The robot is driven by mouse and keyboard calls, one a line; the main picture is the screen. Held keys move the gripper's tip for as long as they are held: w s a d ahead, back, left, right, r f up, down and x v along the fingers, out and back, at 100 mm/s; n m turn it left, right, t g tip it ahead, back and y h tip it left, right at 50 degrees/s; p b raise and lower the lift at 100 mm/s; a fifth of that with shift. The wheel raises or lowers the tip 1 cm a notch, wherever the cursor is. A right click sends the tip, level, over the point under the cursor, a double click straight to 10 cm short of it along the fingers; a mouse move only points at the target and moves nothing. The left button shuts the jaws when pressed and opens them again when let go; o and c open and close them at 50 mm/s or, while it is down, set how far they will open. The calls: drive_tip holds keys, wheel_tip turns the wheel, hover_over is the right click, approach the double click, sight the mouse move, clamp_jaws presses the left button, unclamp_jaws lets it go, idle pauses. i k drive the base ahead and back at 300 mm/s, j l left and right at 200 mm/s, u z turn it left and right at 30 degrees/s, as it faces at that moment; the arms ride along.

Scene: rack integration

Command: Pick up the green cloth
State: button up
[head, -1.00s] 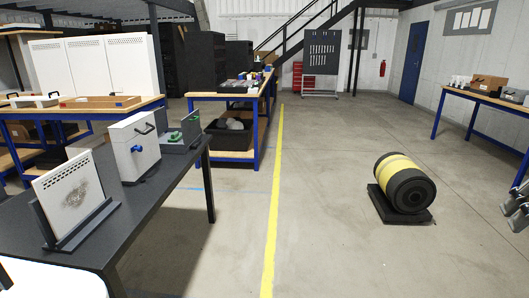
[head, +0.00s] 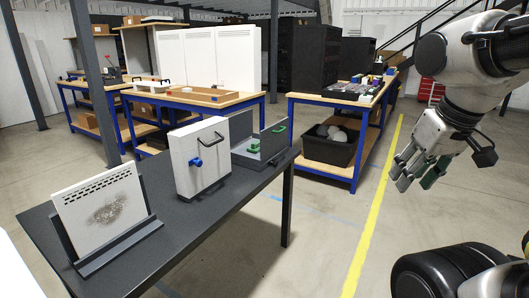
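My gripper (head: 414,172) hangs at the right of the head view, above the floor and well to the right of the dark table. Its silver fingers point down and left. A dark green piece (head: 434,173) shows at the right side of the fingers; I cannot tell whether it is cloth or is held. Small bright green parts (head: 254,146) show in the grey bracket at the table's far end, and I cannot tell whether one is a cloth. No other clear green cloth shows.
The dark table (head: 222,222) holds a vented white panel (head: 104,205) with a grey smudge, a white box (head: 197,158) with a blue knob, and the grey bracket (head: 272,140). Wooden workbenches (head: 322,99) stand behind. Floor by the yellow line (head: 372,225) is clear.

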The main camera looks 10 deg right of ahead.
sight(255, 148)
drive_tip(key=i+l+u, duration=0.3)
drive_tip(key=i+l, duration=0.25)
drive_tip(key=i+l+u, duration=0.2)
drive_tip(key=i+l, duration=0.15)
drive_tip(key=i+l+u, duration=0.15)
drive_tip(key=i+l, duration=0.2)
drive_tip(key=i+l+u, duration=0.15)
drive_tip(key=l, duration=0.3)
drive_tip(key=i+l+u, duration=0.15)
drive_tip(key=i+l, duration=0.2)
drive_tip(key=i+l+u, duration=0.15)
drive_tip(key=l, duration=0.45)
drive_tip(key=i+l+u, duration=0.2)
drive_tip(key=l, duration=0.3)
drive_tip(key=i+j, duration=0.05)
